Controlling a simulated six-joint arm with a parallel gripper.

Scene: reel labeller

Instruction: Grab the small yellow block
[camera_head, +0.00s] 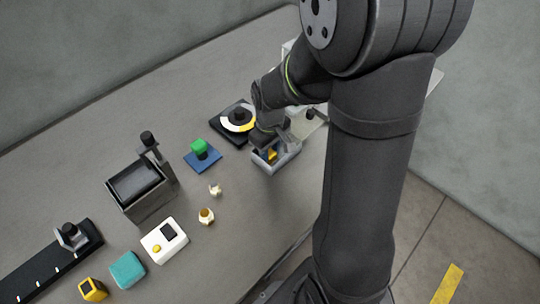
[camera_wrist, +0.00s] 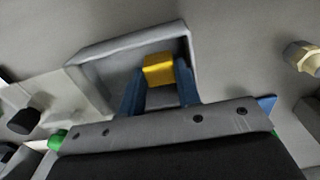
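The small yellow block (camera_wrist: 158,69) is inside a grey open bin (camera_wrist: 112,48) in the wrist view. My gripper (camera_wrist: 159,73) reaches into the bin, with one blue finger on each side of the block. The fingers stand apart by about the block's width, and I cannot tell whether they press on it. In the head view the bin (camera_head: 283,163) is below my wrist, and a bit of the yellow block (camera_head: 271,155) shows. The gripper mostly hides the rest of it.
A black dial device (camera_head: 238,118) stands close behind the bin. A green-topped piece (camera_head: 199,147) on a blue plate, a dark box with a post (camera_head: 140,190), a white device (camera_head: 165,241) and small brass fittings (camera_head: 206,216) lie left. The table right of the fittings is bare.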

